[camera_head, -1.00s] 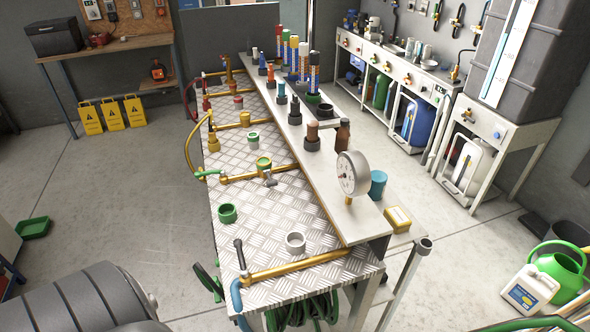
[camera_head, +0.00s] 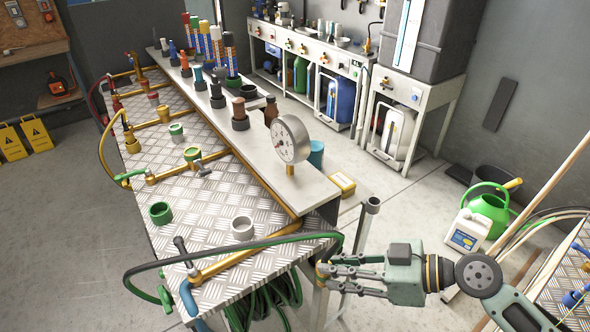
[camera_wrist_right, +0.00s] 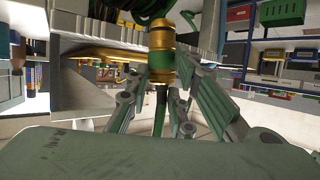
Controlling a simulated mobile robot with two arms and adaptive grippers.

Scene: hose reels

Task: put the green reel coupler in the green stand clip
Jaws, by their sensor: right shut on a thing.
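My right gripper (camera_head: 330,271) is shut on the green reel coupler (camera_head: 322,270), just off the near right corner of the metal bench. In the right wrist view the coupler (camera_wrist_right: 161,52) is a brass cylinder with a green band, upright between the fingers. A green hose (camera_head: 235,246) runs from it across the bench's near end to the left. A green ring-shaped holder (camera_head: 160,213) stands on the bench, apart from the gripper; it looks empty. I cannot tell for certain that it is the green stand clip. My left gripper is out of view.
A brass pipe with a black handle (camera_head: 185,252) stands at the near left. Coiled green hose (camera_head: 265,300) hangs below.

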